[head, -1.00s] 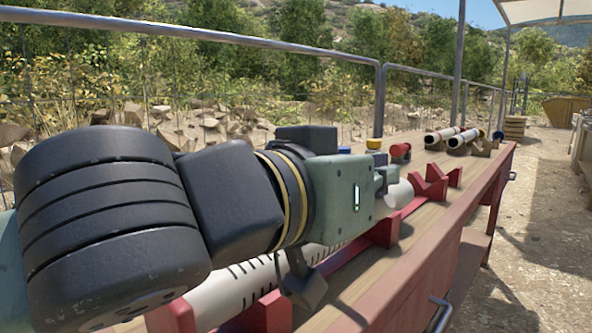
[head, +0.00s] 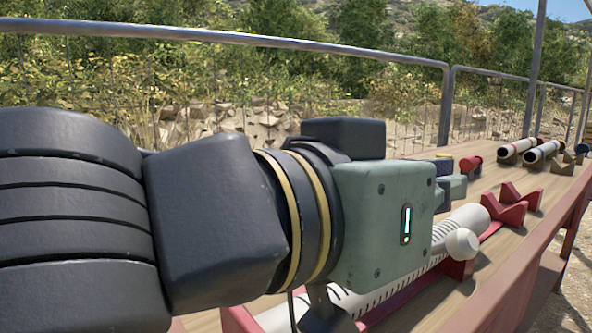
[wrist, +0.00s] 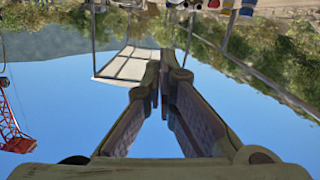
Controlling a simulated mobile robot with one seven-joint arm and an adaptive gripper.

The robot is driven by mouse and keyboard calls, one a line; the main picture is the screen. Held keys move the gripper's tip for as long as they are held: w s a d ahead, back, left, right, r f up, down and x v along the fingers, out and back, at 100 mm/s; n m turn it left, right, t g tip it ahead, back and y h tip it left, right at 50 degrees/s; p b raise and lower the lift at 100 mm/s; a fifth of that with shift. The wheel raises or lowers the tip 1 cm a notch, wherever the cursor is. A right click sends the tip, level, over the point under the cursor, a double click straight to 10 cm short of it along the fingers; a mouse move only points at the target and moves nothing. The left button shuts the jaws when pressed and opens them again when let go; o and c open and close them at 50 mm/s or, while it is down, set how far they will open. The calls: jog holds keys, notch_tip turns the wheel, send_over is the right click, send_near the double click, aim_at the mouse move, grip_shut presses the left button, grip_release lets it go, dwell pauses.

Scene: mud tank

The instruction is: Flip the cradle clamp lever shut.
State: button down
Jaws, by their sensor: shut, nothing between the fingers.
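My gripper (head: 455,188) is over the near part of the bench in the head view, pointing right, its green body hiding part of the cradle. In the wrist view its fingers (wrist: 165,72) come together at the tips with nothing between them. A white slotted tube (head: 385,293) lies in a red cradle (head: 460,269) below my gripper. A pale rounded knob (head: 462,245) shows just right of and below the gripper body, beside the tube. It may be the clamp lever's end; the rest of the lever is hidden. I cannot tell whether my fingers touch anything.
Empty red V-shaped supports (head: 512,205) stand farther along the wooden bench (head: 560,190). A red cylinder (head: 470,165) and white tubes (head: 541,153) lie at the far end. A metal railing (head: 446,105) runs behind the bench. The wrist view shows mostly sky and a pale canopy (wrist: 118,64).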

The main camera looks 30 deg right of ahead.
jog(key=shift+s+a+r, duration=0.1)
jog(key=shift+a+r, duration=0.05)
jog(key=shift+a, duration=1)
jog(key=shift+a+r, duration=0.1)
jog(key=shift+a, duration=1)
